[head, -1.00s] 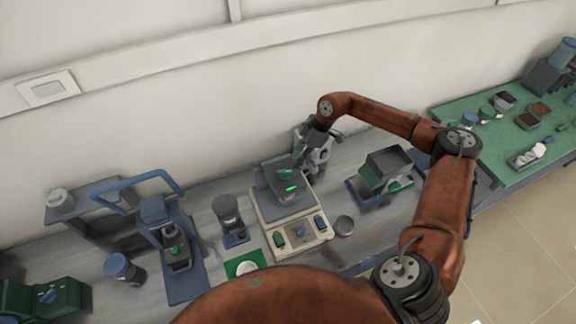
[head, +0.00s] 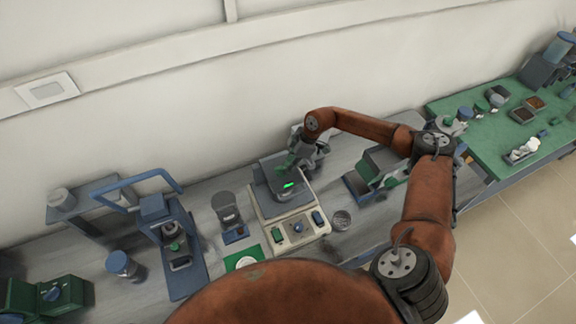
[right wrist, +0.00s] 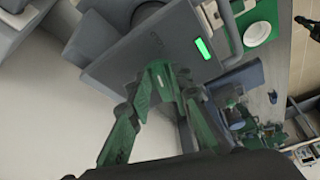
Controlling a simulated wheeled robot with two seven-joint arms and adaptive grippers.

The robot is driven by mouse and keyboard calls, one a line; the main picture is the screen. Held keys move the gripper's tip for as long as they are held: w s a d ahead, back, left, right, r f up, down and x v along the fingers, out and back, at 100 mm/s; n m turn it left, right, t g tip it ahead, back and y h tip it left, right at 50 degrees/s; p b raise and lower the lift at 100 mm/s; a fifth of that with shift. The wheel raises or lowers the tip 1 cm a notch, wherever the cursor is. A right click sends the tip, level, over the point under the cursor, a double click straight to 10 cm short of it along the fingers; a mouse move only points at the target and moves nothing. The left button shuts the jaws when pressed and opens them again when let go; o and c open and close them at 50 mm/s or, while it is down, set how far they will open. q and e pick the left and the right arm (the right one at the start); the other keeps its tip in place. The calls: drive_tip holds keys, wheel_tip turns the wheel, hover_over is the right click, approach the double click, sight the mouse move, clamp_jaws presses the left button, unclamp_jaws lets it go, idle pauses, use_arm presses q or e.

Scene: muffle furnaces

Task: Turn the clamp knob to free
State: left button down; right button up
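I cannot tell for sure which part is the clamp knob. A pale instrument (head: 262,222) has a dark grey upper housing with a lit green display (head: 289,185), and a round knob (head: 297,227) between blue and green controls on its front panel. My right gripper (head: 289,163) is at the back of the grey housing. In the right wrist view its green fingers (right wrist: 167,76) are drawn together beside the housing (right wrist: 150,45), with nothing clearly held between them. Whether they touch the housing is unclear. My left gripper is out of view.
A blue-framed press (head: 173,247) and a dark cup-like device (head: 229,215) stand left of the instrument. A small round dish (head: 341,219) and an open grey-green box (head: 378,168) lie right. The wall is close behind.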

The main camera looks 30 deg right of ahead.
clamp_jaws()
